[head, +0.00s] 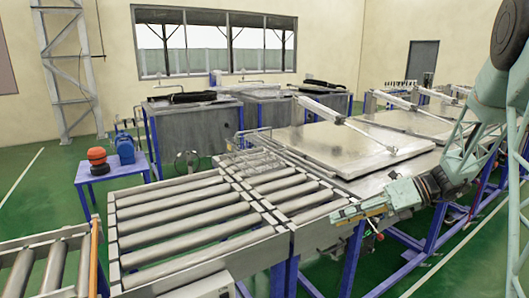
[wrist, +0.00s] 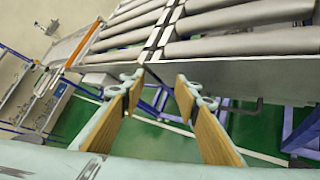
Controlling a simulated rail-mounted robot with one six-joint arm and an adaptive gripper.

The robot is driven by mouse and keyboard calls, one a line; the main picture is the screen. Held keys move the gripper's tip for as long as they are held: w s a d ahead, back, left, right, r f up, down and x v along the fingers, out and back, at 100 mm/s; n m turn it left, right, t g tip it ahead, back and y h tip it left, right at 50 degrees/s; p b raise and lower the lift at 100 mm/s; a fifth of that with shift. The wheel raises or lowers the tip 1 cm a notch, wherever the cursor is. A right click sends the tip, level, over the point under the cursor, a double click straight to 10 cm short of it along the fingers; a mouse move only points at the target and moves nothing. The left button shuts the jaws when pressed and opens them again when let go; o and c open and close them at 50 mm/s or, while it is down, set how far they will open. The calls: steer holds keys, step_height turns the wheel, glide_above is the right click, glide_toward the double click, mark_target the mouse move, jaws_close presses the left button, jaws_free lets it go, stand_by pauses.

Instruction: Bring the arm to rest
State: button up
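My arm reaches in from the right edge of the head view. My gripper (head: 350,213) is beside the right front edge of the roller conveyor (head: 262,246), close to its metal side rail. I cannot tell from this view whether it touches the rail. In the wrist view my gripper (wrist: 158,88) shows two fingers with yellow-brown pads, spread wide apart. Nothing is between them; the rail and green floor show beyond.
A large metal lid plate (head: 335,148) lies behind the conveyor, with a pneumatic arm above it. Grey tanks (head: 195,132) stand at the back.

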steer(key=s+a+r+n+g+h, duration=0.1)
steer(key=s+a+r+n+h, duration=0.15)
steer(key=s+r+n, duration=0.4)
steer(key=s+a+r+n+g+h, duration=0.1)
steer(key=s+a+r+n, duration=0.15)
steer(key=s, duration=0.65)
steer(key=s+a+r+n+g+h, duration=0.1)
steer(key=s+a+r+n+h, duration=0.1)
steer(key=s+a+r+n, duration=0.4)
steer(key=s+d+r+n+t+h, duration=0.1)
steer(key=s+d+n+t+h, duration=0.1)
steer(key=s+n, duration=0.5)
steer(key=s+d+r+n+t+h, duration=0.1)
steer(key=s+d+n+h, duration=0.3)
steer(key=s, duration=1.4)
steer(key=shift+d+r+n+t, duration=0.35)
steer(key=shift+d+n+t, duration=0.3)
steer(key=shift+n, duration=1.15)
